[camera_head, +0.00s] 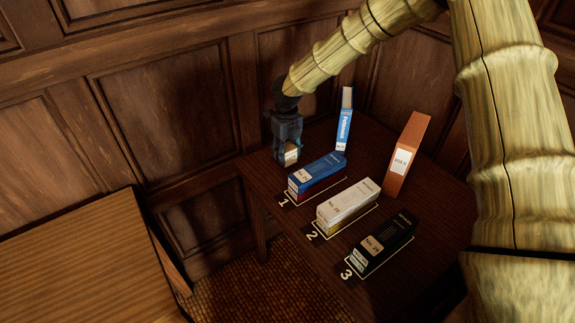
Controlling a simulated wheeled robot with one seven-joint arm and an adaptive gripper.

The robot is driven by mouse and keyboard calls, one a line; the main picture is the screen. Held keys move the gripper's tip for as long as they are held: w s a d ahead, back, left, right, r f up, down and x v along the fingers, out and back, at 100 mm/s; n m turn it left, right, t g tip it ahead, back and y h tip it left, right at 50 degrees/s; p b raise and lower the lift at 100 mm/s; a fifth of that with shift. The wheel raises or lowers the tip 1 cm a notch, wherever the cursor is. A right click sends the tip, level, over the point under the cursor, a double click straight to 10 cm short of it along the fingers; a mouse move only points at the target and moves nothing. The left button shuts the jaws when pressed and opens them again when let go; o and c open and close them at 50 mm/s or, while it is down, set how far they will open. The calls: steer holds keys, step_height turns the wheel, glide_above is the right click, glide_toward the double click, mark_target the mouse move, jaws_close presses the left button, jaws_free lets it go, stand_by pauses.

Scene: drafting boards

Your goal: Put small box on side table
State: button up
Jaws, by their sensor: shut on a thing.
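My gripper (289,143) points down over the far left part of a dark wooden table (262,176). It is shut on a small box (291,158), of which only a pale, tan-looking patch shows between and below the fingers. The fingers hide most of it. I cannot tell whether its bottom touches the tabletop. The frame does not make clear whether this dark table or the lighter wooden table (85,255) at lower left is the side table.
On the dark table, a blue box (318,172), a white box (348,203) and a black box (383,243) lie at marks 1, 2 and 3. A blue-white upright box (344,125) and an orange box (407,155) stand behind. Panelled walls close the back.

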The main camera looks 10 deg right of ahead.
mark_target(287, 161)
steer(key=shift+f+b, duration=1.4)
steer(key=shift+f, duration=0.4)
steer(key=shift+f, duration=0.1)
steer(key=o, duration=1.1)
steer(key=shift+c, duration=0.2)
step_height(287, 161, up, 12)
steer(key=p, duration=1)
